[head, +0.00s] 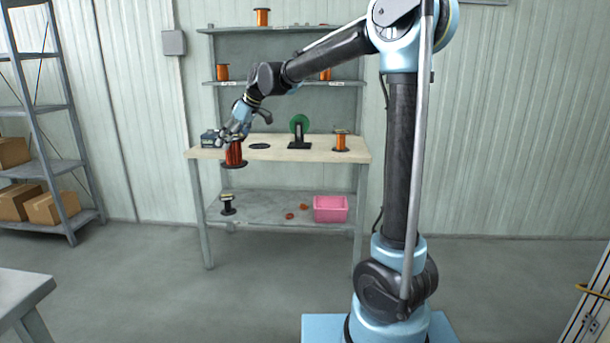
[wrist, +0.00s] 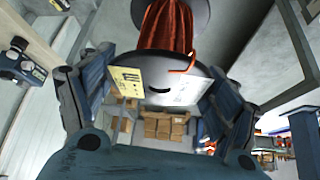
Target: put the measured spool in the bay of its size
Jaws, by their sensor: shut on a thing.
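My gripper (head: 233,138) is at the left end of the workbench, shut on a spool of reddish copper wire (head: 234,154). The spool hangs below the fingers at the bench's front edge; I cannot tell whether it touches the bench. In the wrist view the two fingers (wrist: 155,95) hold the dark flange of this spool (wrist: 172,25), which bears a yellow label and a pale label. Above the bench are two shelves, an upper one (head: 290,29) and a lower one (head: 285,83), with small pale labels on their edges. Orange spools stand on both; the arm partly hides one on the lower shelf.
On the bench (head: 315,155) are a dark boxy device (head: 210,138), a flat black disc (head: 259,146), a green disc on a black stand (head: 299,128) and an orange spool (head: 341,140). Below are a pink bin (head: 330,209), copper rings and a dark spool (head: 228,204).

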